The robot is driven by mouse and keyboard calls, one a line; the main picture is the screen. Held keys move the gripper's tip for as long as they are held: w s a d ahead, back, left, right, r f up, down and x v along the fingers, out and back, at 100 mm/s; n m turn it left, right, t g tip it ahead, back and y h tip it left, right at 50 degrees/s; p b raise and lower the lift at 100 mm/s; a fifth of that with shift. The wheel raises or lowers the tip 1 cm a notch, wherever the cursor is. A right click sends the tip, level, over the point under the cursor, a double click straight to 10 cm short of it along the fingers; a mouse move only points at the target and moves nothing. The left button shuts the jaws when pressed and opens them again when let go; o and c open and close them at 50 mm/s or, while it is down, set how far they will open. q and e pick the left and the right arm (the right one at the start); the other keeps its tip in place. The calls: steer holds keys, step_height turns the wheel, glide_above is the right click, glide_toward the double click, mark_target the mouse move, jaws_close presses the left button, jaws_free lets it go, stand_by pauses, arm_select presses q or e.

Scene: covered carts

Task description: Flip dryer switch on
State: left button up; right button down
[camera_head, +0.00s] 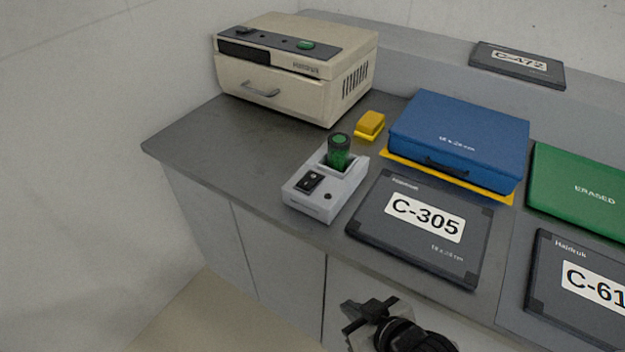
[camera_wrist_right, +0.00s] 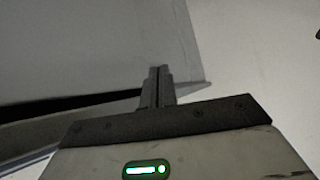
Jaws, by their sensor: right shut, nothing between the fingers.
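A small grey device (camera_head: 325,189) stands on the counter with a black rocker switch (camera_head: 313,182) on its sloped top. No label I can read says which is the dryer. My right gripper (camera_head: 353,311) is shut and empty, in front of and below the counter edge, apart from both devices. Its closed fingers (camera_wrist_right: 158,75) also show in the right wrist view. My left gripper is out of view.
A dark case marked C-305 (camera_head: 423,251) lies right of the grey device. A blue case (camera_head: 459,136) on a yellow sheet, a green case (camera_head: 585,190) and a yellow block (camera_head: 370,124) are also on the counter (camera_head: 208,133). The counter's front left is bare.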

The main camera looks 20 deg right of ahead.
arm_select(q)
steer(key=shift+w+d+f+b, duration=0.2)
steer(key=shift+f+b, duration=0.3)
steer(key=shift+b, duration=0.7)
arm_select(e)
steer(key=w+d+r+n+y, duration=0.2)
steer(key=w+d+r+y, duration=0.1)
steer(key=w+r, duration=0.5)
steer(key=w+d+r+n+t+y, duration=0.1)
steer(key=w+d+r+n+y, duration=0.1)
steer(key=w+r, duration=0.5)
step_height(320, 180, up, 4)
steer(key=shift+w+d+f+y, duration=0.25)
steer(key=shift+w+d+y, duration=0.15)
steer(key=shift+d+y, duration=0.5)
steer(key=shift+a, duration=0.3)
steer(key=p, duration=0.4)
glide_above(315, 192)
steer(key=shift+w+f+y, duration=0.15)
steer(key=shift+f, duration=0.45)
steer(key=shift+w+f+y, duration=0.15)
steer(key=shift+f, duration=0.45)
steer(key=f, duration=0.2)
steer(key=f+b, duration=0.1)
steer(key=shift+s, duration=0.25)
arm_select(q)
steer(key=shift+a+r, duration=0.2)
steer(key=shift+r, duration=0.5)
arm_select(e)
steer(key=shift+f, duration=0.55)
